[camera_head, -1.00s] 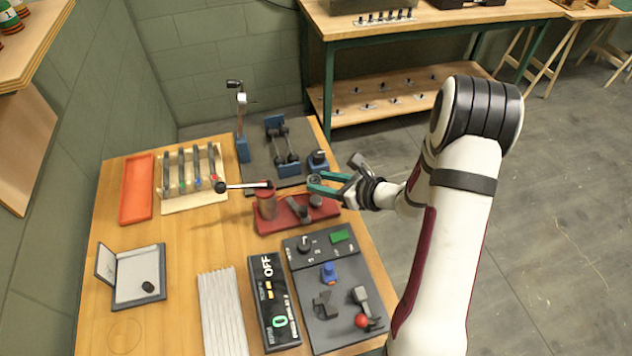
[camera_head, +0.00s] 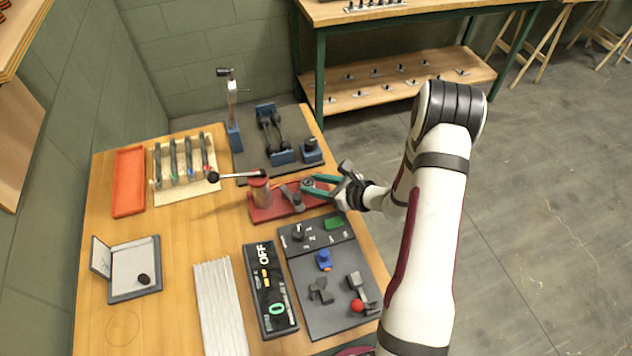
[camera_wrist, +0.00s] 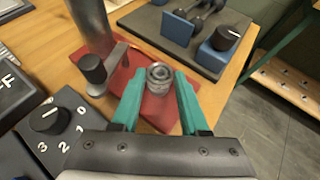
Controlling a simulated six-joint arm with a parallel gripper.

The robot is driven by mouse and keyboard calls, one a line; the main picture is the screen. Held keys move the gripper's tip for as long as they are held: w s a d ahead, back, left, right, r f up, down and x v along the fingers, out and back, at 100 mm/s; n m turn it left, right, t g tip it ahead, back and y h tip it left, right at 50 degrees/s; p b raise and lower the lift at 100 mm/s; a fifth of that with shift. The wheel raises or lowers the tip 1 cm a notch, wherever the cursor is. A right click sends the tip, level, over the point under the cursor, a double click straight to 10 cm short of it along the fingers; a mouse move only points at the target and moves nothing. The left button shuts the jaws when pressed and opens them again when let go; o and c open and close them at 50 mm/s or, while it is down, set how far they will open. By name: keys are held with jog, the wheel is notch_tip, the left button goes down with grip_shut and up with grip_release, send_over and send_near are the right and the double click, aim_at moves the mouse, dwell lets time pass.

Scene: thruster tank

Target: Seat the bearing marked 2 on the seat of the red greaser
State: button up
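The red greaser (camera_head: 262,212) is a red plate on the table with an upright cylinder at its left, a long black-knobbed lever and a smaller dark-knobbed post. My gripper (camera_head: 307,184) is over the plate's right part. In the wrist view, the green fingers of my gripper (camera_wrist: 160,82) close in on both sides of a small silver ring-shaped bearing (camera_wrist: 159,72). The bearing stands upright over a round metal piece at the greaser's right end, in line with it. Whether it rests fully there is hard to see. No number is readable on the bearing.
A grey control panel (camera_head: 305,265) with knob, levers and green button lies in front. A dark plate (camera_head: 246,163) with blue fixtures is behind. An orange tray (camera_head: 129,182) and a rack of tools (camera_head: 184,190) are at left. Bare table lies left of centre.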

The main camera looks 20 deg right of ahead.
jog(key=o, duration=0.5)
jog(key=v, duration=1.5)
jog(key=shift+s+d+r, duration=0.2)
jog(key=shift+s, duration=0.1)
